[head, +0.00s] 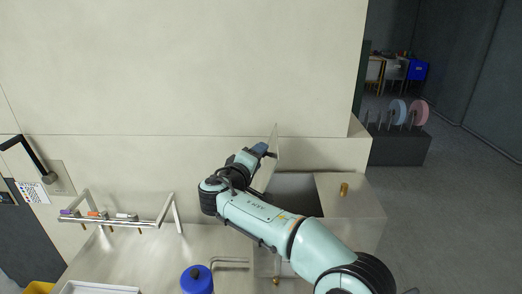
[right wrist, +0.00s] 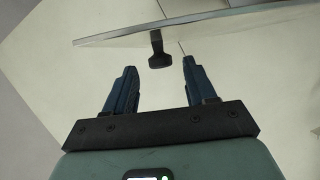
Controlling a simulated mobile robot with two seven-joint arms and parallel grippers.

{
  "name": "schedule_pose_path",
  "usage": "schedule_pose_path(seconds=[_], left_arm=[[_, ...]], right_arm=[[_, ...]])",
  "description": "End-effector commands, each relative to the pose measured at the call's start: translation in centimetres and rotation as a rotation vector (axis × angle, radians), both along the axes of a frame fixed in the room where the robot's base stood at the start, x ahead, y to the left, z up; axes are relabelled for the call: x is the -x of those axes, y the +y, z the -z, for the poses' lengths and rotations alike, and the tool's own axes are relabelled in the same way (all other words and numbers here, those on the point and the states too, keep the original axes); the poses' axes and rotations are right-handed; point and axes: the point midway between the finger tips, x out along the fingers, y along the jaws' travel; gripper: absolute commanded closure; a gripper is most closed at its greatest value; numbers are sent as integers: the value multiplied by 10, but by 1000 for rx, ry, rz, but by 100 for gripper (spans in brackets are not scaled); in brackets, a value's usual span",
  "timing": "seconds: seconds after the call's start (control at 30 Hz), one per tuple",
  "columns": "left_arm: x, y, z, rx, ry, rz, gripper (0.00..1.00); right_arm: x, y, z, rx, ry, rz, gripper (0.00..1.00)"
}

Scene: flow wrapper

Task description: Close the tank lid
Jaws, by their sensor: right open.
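The tank (head: 350,212) is a metal box right of centre in the head view, with a dark opening (head: 293,193) in its top. Its lid (head: 272,158) is a thin pale panel standing raised, nearly upright, at the opening's left side. My right arm reaches across the tank's front, and its gripper (head: 262,150) is at the lid's upper part. In the right wrist view the gripper (right wrist: 159,66) is open, and a black handle (right wrist: 158,56) on the lid (right wrist: 200,19) shows at the gap between the fingertips. The fingers do not grip it. My left gripper is out of view.
A brass knob (head: 344,189) stands on the tank's fixed top. A metal rack (head: 125,220) with coloured pieces is at the left. A blue container (head: 197,280) stands at the front. A pale wall (head: 190,70) rises behind. Reels (head: 397,112) sit at the back right.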

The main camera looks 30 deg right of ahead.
Motion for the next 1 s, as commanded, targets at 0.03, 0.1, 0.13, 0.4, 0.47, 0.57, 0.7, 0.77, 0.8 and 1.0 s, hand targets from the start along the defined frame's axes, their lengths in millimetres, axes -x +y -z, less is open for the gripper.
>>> schedule_pose_path(seconds=[0.03, 0.1, 0.13, 0.4, 0.47, 0.57, 0.7, 0.77, 0.8, 1.0], left_arm=[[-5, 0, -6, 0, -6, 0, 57], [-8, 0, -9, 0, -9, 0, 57], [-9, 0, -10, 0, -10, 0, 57], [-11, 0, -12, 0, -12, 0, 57], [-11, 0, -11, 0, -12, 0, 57], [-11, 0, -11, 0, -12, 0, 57], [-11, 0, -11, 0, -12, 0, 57], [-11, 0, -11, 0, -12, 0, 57], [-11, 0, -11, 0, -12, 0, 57], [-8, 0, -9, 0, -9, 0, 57]], right_arm=[[-5, -7, -1, 0, 0, 3, 44], [-10, -13, 0, 0, -1, 1, 44], [-12, -16, 1, -1, -1, 1, 44], [-18, -23, 4, -1, 1, 0, 44], [-17, -23, 5, -1, 1, 0, 44], [-17, -23, 5, -1, 1, 0, 44], [-17, -23, 5, -1, 1, 0, 90], [-17, -23, 5, -1, 1, 0, 100], [-17, -23, 4, -1, 1, 0, 100], [-16, -25, 5, -10, -6, 0, 100]])
